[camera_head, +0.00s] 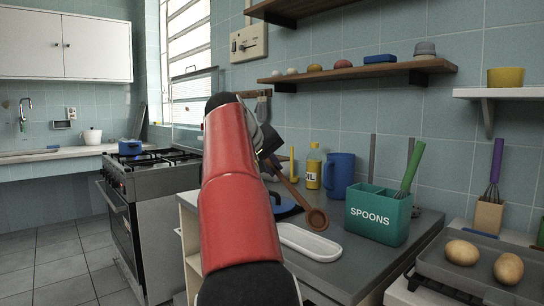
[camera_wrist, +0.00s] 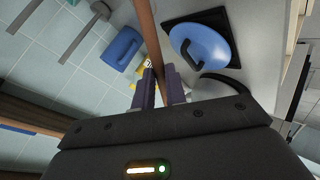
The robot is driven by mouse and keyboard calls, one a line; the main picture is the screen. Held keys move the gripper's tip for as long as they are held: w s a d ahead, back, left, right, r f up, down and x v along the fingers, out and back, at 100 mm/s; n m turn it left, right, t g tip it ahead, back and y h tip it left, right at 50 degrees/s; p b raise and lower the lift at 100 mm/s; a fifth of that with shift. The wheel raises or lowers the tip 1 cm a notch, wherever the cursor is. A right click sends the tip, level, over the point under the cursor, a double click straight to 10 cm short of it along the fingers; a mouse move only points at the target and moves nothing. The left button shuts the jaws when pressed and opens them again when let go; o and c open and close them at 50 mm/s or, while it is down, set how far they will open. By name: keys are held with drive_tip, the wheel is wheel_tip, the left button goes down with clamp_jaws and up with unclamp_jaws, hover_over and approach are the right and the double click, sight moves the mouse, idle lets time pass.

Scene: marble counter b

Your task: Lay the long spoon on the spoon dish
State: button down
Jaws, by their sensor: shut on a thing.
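The long spoon (camera_head: 317,218) is brown and wooden. In the head view it slants down to the right, bowl end lowest, in front of the back of the white spoon dish (camera_head: 310,243). The dish is a long shallow tray on the counter, and its left part is hidden by my red arm. My gripper (camera_head: 272,157) is shut on the spoon's handle, above and behind the dish. In the wrist view the handle (camera_wrist: 149,35) runs up from between the fingertips (camera_wrist: 160,82). How high the bowl hangs above the counter is hard to tell.
A green SPOONS box (camera_head: 377,214) holding utensils stands right of the dish. A blue mug (camera_head: 340,176) and a yellow oil bottle (camera_head: 313,167) stand behind. A blue round lid-like thing (camera_head: 287,207) lies left. A tray with potatoes (camera_head: 485,268) is at right.

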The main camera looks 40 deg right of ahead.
drive_tip(key=shift+f+b, duration=1)
drive_tip(key=shift+f, duration=1.35)
drive_tip(key=c, duration=1.4)
unclamp_jaws()
drive_tip(key=shift+o, duration=0.2)
drive_tip(key=shift+a+r, duration=0.1)
drive_tip(key=v, duration=0.7)
drive_tip(key=shift+a+p, duration=0.2)
drive_tip(key=shift+p, duration=0.1)
drive_tip(key=shift+s+r, duration=0.15)
